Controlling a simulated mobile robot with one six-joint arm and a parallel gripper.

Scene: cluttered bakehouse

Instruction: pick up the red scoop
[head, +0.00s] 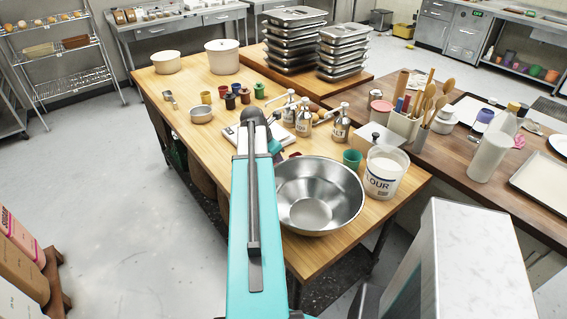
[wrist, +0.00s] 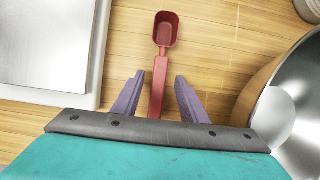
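The red scoop (wrist: 162,74) shows in the wrist view at the upper middle, on the wooden table, with its bowl pointing away and its handle running toward me. My gripper (wrist: 157,84) is open, with one purple finger on each side of the scoop's handle. A gap shows between the handle and each finger. I cannot tell how far above the table the fingers are. In the head view my arm hides the scoop and the gripper.
A large steel bowl (head: 318,212) stands close to the right of my gripper; its rim also shows in the wrist view (wrist: 262,92). A white-edged board or scale (wrist: 52,45) lies to the left. The flour tub (head: 386,176), pump bottles (head: 304,118) and small cups stand nearby.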

